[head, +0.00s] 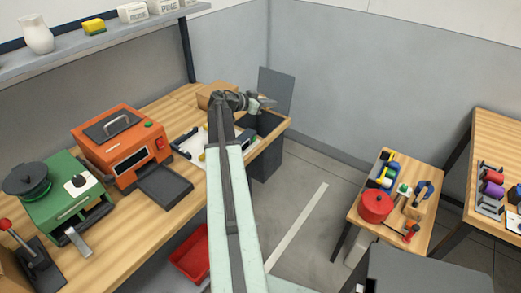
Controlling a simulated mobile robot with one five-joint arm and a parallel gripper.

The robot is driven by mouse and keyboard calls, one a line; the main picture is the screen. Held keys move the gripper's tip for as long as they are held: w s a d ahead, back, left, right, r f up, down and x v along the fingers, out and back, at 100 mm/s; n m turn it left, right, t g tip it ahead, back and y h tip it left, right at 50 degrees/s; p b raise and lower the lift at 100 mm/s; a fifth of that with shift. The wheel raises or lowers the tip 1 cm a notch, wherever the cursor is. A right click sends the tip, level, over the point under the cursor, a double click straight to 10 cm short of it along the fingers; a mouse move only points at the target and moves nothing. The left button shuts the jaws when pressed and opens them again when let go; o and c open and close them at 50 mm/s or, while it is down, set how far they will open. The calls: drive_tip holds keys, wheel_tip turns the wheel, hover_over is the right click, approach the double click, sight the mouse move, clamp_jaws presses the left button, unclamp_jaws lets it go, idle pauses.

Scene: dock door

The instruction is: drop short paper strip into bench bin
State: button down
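My arm reaches from the bottom middle of the head view to the right end of the wooden bench. My gripper (266,102) is small at the arm's far end, over or beside the dark open bin. I cannot make out whether its fingers are open or shut. The dark grey bench bin (267,165) stands at the bench's right end, with an upright grey panel (276,88) behind its opening. I cannot make out a short paper strip. The gripper and arm hide part of the bin's opening.
An orange machine (122,145) and a green machine (62,195) stand on the bench (172,108). A red crate (190,255) is below it. A small table with a red pot (375,205) is at right. Open floor with a white line (298,228) lies between.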

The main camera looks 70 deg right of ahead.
wheel_tip(320, 180, down, 4)
drive_tip(key=b, duration=0.3)
drive_tip(key=shift+f, duration=0.15)
drive_tip(key=c, duration=2.1)
unclamp_jaws()
drive_tip(key=o, duration=0.5)
drive_tip(key=shift+a, duration=0.1)
drive_tip(key=p+v, duration=0.2)
drive_tip(key=v, duration=0.5)
drive_tip(key=shift+w+a, duration=0.2)
